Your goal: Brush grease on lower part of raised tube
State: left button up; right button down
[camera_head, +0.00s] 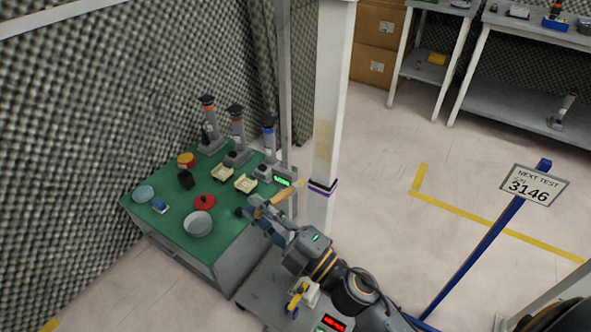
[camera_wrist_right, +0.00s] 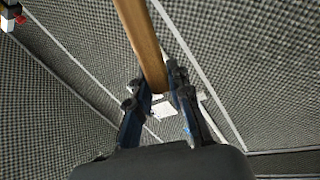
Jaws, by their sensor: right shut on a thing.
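My right gripper (camera_head: 270,215) is shut on a wooden-handled brush (camera_head: 286,194) over the front right edge of the green-topped table. The brush points up and right, its far end near the lower part of a tall white upright (camera_head: 329,100). I cannot tell whether they touch. The upright has a tan patch (camera_head: 324,140) and a dark purple band lower down. It may be the tube, but I cannot be sure. In the right wrist view the wooden handle (camera_wrist_right: 143,40) runs between the fingers (camera_wrist_right: 160,95); the bristles are out of frame. My left gripper is not in view.
The green table (camera_head: 150,215) holds several upright devices, a grey bowl (camera_head: 198,223), a red lid (camera_head: 204,202) and yellowish trays (camera_head: 245,183). A thin grey pole (camera_head: 284,80) stands behind. A sign (camera_head: 534,186) on a blue post stands right. Floor between is clear.

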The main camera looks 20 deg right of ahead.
aim_at(277, 197)
jog(key=shift+w+d, duration=0.45)
jog(key=shift+d, duration=0.15)
jog(key=w+d, duration=0.2)
jog(key=d, duration=0.1)
jog(key=shift+w, duration=0.2)
jog(key=shift+w+d, duration=0.5)
jog(key=shift+d, duration=0.25)
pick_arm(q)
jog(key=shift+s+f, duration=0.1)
pick_arm(e)
jog(key=shift+w+d, duration=0.1)
jog(key=shift+w+d, duration=0.1)
jog(key=shift+d, duration=0.05)
